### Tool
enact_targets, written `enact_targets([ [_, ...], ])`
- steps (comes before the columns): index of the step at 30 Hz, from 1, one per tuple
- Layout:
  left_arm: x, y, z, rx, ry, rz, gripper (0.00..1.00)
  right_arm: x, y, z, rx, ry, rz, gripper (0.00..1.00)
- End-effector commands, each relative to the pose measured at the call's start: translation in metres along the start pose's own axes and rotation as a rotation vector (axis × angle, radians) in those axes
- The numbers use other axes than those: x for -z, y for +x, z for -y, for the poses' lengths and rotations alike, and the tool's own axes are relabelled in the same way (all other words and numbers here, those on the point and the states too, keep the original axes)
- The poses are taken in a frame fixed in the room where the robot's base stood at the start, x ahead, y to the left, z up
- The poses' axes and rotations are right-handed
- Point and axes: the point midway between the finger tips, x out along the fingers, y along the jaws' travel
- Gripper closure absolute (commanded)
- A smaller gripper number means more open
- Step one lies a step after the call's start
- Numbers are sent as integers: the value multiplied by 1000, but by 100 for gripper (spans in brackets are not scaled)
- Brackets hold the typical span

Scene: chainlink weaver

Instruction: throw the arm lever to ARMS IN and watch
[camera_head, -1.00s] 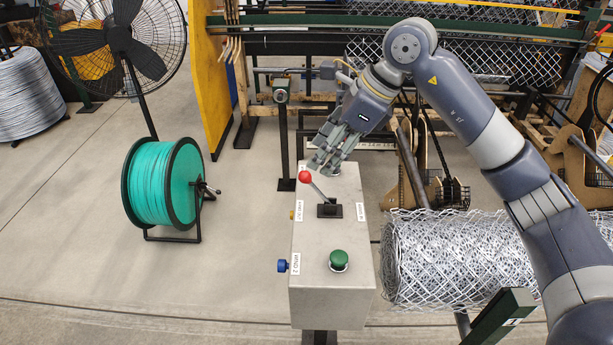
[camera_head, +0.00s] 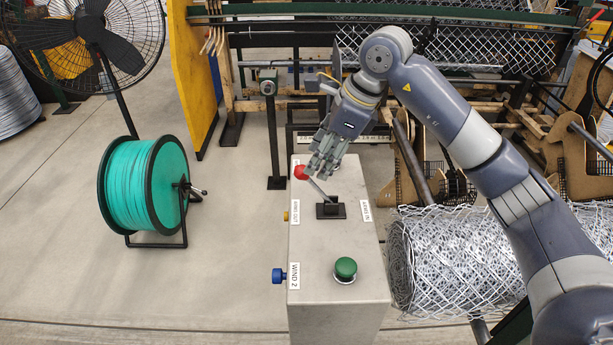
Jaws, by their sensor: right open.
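The arm lever has a red ball knob (camera_head: 300,173) and a thin metal rod (camera_head: 318,190) rising from a black base plate (camera_head: 331,209) on top of the grey control box (camera_head: 310,240). The rod leans left, toward the ARMS OUT label (camera_head: 296,212). The ARMS IN label (camera_head: 366,211) is on the right side of the base. My right gripper (camera_head: 320,172) is open, with its fingers pointing down just right of the knob and overlapping the rod's upper part. I cannot tell whether they touch it. My left gripper is not in view.
A green button (camera_head: 345,269) is on the box's near top, and a blue knob (camera_head: 279,275) sticks out by the WIND 2 label. A chainlink roll (camera_head: 450,260) lies right of the box. A teal wire spool (camera_head: 145,190) and a fan stand left on open floor.

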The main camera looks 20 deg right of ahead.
Motion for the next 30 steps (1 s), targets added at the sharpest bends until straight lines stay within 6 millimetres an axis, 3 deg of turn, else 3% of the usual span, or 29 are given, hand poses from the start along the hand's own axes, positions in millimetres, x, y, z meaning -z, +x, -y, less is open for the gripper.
enact_targets([
  [6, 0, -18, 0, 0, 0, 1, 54, -1, 41, -1, -6, 1, -2, 54],
  [12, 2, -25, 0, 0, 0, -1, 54, -1, 69, -1, -3, 1, 0, 54],
  [24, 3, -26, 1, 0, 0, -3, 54, 0, 80, 0, 0, -1, 0, 54],
  [26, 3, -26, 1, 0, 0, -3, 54, 0, 80, 0, -1, -1, 0, 63],
  [30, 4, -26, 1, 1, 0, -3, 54, 0, 80, 0, -1, -1, 1, 95],
])
